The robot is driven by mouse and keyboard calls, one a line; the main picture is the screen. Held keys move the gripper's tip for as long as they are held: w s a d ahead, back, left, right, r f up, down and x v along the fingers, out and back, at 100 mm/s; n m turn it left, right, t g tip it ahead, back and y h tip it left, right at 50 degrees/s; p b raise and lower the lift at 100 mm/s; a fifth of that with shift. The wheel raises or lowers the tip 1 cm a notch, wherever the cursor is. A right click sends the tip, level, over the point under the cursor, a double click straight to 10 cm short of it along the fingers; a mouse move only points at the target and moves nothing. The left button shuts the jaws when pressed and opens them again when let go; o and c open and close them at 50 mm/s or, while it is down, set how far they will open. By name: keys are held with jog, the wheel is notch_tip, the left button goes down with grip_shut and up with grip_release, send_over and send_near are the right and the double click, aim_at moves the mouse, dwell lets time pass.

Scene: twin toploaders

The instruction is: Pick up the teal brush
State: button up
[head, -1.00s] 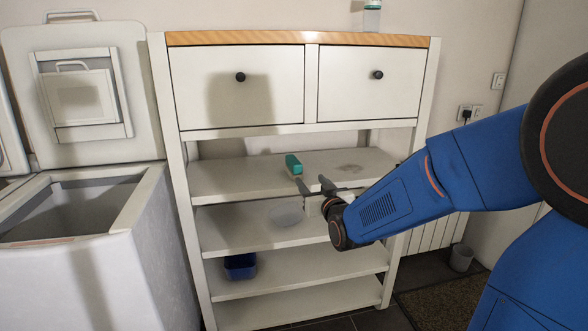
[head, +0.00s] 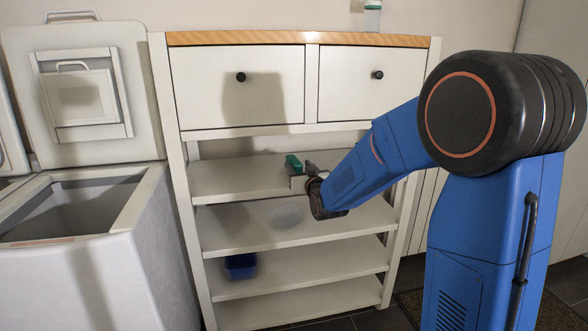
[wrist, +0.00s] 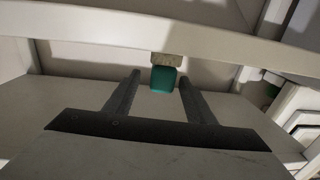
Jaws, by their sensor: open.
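The teal brush (head: 293,164) lies on the upper open shelf of the white cabinet, partly hidden by my gripper in the head view. In the wrist view the brush (wrist: 163,78) shows its teal end and a tan bristle part, between and slightly beyond the fingertips. My gripper (wrist: 158,76) is open, with one finger on each side of the brush and a gap on both sides. In the head view my gripper (head: 304,171) is at the shelf, close against the brush's right end. Contact cannot be told.
The cabinet's upper shelf (head: 235,178) is clear left of the brush. A blue bin (head: 240,266) stands on a lower shelf. Two drawers (head: 237,85) are above. An open toploader (head: 95,240) stands at left. A bottle (head: 372,16) is on the cabinet top.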

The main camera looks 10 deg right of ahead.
aim_at(294, 159)
jog(key=shift+w+a+r, duration=0.1)
jog(key=shift+w+a, duration=0.1)
jog(key=shift+w, duration=1.05)
jog(key=shift+w+a, duration=0.15)
jog(key=shift+w, duration=1.1)
jog(key=c, duration=1.1)
